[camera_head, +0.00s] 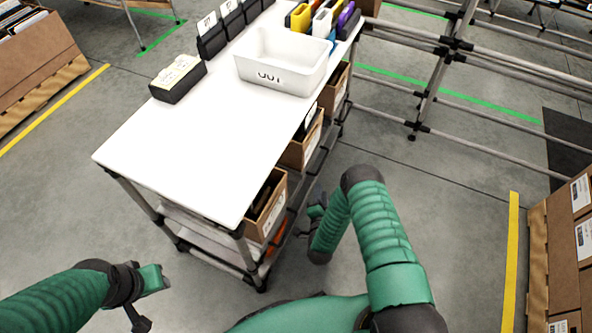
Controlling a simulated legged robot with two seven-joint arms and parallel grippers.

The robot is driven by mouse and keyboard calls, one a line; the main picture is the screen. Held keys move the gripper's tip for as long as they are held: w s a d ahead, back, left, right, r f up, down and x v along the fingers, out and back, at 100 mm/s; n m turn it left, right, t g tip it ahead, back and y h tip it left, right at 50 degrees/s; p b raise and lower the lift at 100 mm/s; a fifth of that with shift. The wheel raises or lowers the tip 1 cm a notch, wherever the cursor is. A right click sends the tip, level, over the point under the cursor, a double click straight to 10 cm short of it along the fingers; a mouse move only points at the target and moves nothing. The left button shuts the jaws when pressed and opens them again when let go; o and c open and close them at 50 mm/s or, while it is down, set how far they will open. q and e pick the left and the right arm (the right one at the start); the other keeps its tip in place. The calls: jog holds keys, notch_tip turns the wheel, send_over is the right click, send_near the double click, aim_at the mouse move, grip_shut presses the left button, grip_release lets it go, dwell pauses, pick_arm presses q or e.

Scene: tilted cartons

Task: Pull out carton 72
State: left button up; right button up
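Several open brown cartons sit tilted on the shelf under the white cart top, facing its right side. The nearest carton (268,208) has a white label, too small to read. A middle carton (303,145) and a far carton (335,88) sit behind it. I cannot tell which is carton 72. My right gripper (306,226) is low beside the cart, just right of the nearest carton and apart from it, partly behind my own arm. My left gripper (146,308) is at the lower left, left of the cart and away from the cartons. Neither visibly holds anything; finger openings are unclear.
A tube-frame rack (440,75) stands upper right. More cartons stand at the right edge (565,250) and upper left (35,55). Grey floor between is clear.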

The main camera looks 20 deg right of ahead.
aim_at(322, 162)
jog(key=b+x, duration=0.7)
jog(key=x, duration=0.8)
jog(key=shift+w+d, duration=0.15)
jog(key=shift+w, duration=0.2)
jog(key=shift+w+d, duration=0.2)
jog(key=shift+w, duration=0.05)
grip_shut()
jog(key=shift+s+a+f, duration=0.1)
jog(key=shift+s, duration=0.05)
